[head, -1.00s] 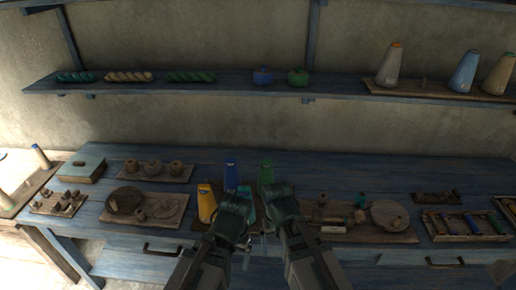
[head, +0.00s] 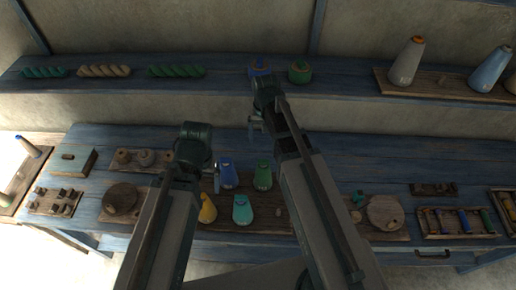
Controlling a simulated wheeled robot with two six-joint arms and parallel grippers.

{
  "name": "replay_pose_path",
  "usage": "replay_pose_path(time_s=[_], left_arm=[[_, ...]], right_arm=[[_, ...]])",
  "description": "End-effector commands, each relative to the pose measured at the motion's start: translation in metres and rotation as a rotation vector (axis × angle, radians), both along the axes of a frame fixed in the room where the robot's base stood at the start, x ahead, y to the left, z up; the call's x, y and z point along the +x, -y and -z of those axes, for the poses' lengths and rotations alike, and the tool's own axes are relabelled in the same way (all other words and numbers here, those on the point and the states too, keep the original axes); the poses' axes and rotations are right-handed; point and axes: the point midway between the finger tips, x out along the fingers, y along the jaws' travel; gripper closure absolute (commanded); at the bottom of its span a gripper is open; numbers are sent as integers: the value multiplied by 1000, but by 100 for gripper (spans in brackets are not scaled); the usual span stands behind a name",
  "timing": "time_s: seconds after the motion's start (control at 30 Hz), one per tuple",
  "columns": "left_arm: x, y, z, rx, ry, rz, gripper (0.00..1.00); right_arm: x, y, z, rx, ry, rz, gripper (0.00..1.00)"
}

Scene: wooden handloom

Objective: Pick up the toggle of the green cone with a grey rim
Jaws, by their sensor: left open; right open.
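A dark green cone (head: 263,175) stands upright on a dark wooden board (head: 285,215) on the blue table. A grey rim and a toggle on it are too small to make out. A blue cone (head: 227,174) stands to its left, a teal cone (head: 243,210) and a yellow cone (head: 207,209) in front. My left gripper (head: 216,178) is open, just left of the blue cone in the picture. My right gripper (head: 254,119) is open and raised, above the green cone in the picture, by the shelf's front edge. Neither gripper holds anything visible.
Boards with wooden parts (head: 120,200) stand left, and a spool tray (head: 457,222) right. The table's back right is clear.

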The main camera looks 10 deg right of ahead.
Motion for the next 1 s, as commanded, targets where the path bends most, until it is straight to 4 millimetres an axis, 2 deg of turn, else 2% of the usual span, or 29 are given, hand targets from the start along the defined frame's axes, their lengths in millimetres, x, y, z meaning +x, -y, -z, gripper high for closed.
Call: replay_pose_path(time_s=[0.27, 0.8, 1.0], left_arm=[[0, 0, 7, 0, 0, 0, 9], [0, 0, 77, 1, 1, 9, 9], [0, 0, 88, 2, 0, 13, 9]], right_arm=[[0, 0, 7, 1, 0, 2, 7], [0, 1, 77, 1, 0, 1, 7], [0, 1, 88, 0, 0, 1, 7]])
